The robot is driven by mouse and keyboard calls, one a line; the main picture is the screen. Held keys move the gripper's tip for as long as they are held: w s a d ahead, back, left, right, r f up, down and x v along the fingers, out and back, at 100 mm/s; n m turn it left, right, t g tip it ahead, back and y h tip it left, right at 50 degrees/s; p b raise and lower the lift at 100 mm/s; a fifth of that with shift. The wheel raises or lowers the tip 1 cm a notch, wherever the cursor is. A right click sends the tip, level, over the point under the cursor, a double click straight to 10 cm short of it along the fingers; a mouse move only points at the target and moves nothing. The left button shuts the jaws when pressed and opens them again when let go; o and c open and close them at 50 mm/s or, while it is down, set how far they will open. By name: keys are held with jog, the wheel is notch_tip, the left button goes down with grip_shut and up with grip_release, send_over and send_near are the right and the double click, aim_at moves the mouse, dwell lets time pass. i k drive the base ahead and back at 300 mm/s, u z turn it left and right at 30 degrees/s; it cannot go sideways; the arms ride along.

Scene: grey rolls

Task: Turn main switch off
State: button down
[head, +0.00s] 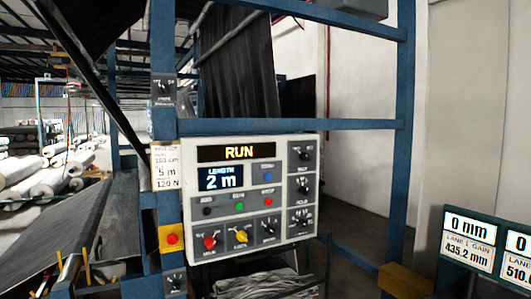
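A light grey control panel (240,195) is fixed to a blue frame in the middle of the head view. In its bottom row at the left is a red rotary knob (210,242); its label is too small to read surely, so I cannot tell for certain that it is the main switch. A yellow knob (241,236) and a black knob (268,230) are to its right. The panel's sign (239,153) reads RUN, and its display (221,178) reads 2 m. My gripper is not in view.
Several black knobs (304,187) line the panel's right side, with small coloured buttons in the middle. A red button on a yellow box (172,238) is at the left. Blue posts (404,130) surround the panel. A readout board (490,250) stands at lower right.

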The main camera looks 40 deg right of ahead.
aim_at(210, 241)
jog(key=z, duration=0.65)
jog(key=k, duration=0.95)
jog(key=u, duration=0.05)
jog(key=i, duration=0.85)
